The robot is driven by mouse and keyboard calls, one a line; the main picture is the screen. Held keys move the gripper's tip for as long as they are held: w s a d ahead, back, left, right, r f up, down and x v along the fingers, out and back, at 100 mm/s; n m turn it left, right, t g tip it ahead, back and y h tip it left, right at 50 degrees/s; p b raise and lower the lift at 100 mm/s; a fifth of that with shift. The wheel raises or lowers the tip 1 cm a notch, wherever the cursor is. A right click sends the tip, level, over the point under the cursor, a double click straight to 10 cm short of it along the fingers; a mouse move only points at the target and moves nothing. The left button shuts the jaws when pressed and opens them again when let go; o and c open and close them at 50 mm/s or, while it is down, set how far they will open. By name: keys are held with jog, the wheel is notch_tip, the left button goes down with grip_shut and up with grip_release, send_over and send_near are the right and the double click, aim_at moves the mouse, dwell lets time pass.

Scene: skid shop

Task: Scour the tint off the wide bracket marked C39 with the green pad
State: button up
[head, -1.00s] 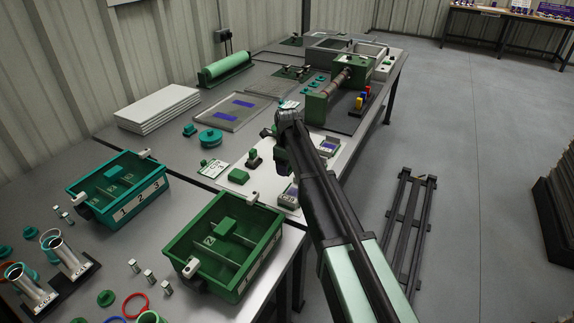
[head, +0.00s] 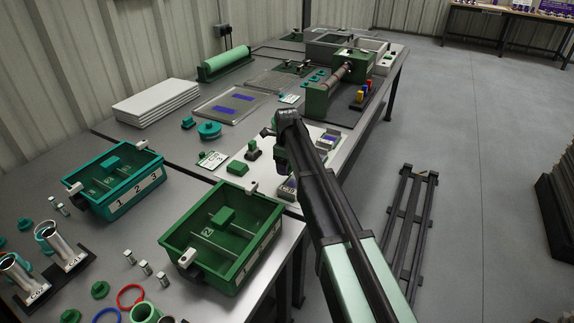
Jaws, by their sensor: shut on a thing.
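A bracket with a dark label (head: 288,187) lies at the near right edge of the white sheet (head: 262,172); its marking looks like C3 and a blurred digit. A second bracket (head: 328,141) with a bluish patch lies at the sheet's far right, beyond my arm. A flat green block (head: 237,168) lies on the sheet, left of the labelled bracket. A green-topped piece with a dark base (head: 253,151) stands behind it. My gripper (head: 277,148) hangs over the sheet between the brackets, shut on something. My arm hides most of it and what it holds.
A green bin (head: 262,262) with compartments stands in front of the sheet. A teal bin (head: 137,194) stands left. A green machine with a roller (head: 330,94) stands beyond my arm. Metal cylinders, rings and small blocks lie near left.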

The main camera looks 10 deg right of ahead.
aim_at(287, 183)
notch_tip(287, 183, down, 4)
jog(key=b, duration=0.3)
jog(key=shift+f+b, duration=0.2)
jog(key=shift+b, duration=0.15)
jog(key=shift+s+d+f, duration=0.1)
jog(key=shift+s+d, duration=1)
jog(key=shift+d, duration=0.25)
jog(key=shift+s+d+f, duration=0.1)
jog(key=shift+s+d, duration=0.95)
jog(key=shift+d, duration=0.25)
jog(key=shift+w, duration=0.1)
jog(key=shift+w+a, duration=1)
jog(key=shift+a, duration=0.25)
jog(key=shift+w+a, duration=0.95)
jog(key=shift+a, duration=0.25)
jog(key=shift+w+a+r, duration=0.2)
jog(key=shift+a, duration=0.05)
notch_tip(287, 183, up, 7)
jog(key=p, duration=0.7)
jog(key=shift+s+r, duration=0.1)
